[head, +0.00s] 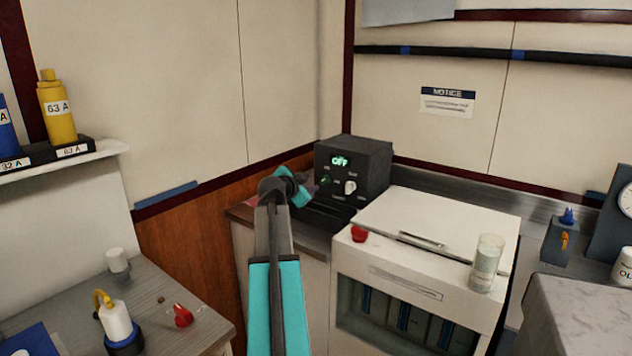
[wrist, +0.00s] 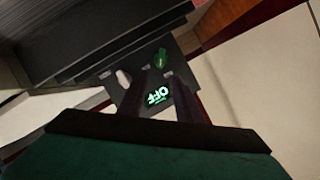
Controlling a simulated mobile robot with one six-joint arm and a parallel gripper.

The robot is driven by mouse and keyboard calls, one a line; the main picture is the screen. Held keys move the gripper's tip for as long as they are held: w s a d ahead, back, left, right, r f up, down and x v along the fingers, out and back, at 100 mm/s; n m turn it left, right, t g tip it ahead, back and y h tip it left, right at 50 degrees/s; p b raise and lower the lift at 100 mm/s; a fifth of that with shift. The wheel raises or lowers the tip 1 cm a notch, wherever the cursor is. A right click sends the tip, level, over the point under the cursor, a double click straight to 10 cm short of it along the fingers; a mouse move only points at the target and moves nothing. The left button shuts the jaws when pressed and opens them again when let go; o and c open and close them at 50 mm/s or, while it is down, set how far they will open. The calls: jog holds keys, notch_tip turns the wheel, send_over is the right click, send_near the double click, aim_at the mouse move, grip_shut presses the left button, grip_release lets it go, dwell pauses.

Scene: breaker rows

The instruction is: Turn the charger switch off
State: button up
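The charger (head: 360,160) is a dark box in the back corner, and its green display (head: 338,160) reads OFF. A small green switch (head: 325,180) and a white knob (head: 350,187) are on its front. My gripper (head: 308,186) is just in front of the charger, left of the green switch. In the wrist view the panel appears turned around, with the OFF display (wrist: 157,96) between my two dark fingers. The green switch (wrist: 160,58) is just beyond the fingertips, and the white knob (wrist: 124,78) is to its left. The fingers look apart, with nothing held.
A white cabinet (head: 380,222) with a red knob (head: 359,233) and a glass (head: 486,262) on top stands right of my arm. A bench (head: 165,285) with a red switch (head: 182,315) and bottle is at lower left. A wall (head: 200,90) closes the back left.

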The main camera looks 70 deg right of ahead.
aim_at(323, 180)
jog(key=shift+w, duration=0.15)
jog(key=shift+d, duration=0.1)
jog(key=shift+p+x, duration=0.65)
jog(key=shift+x, duration=6.15)
jog(key=c, duration=0.7)
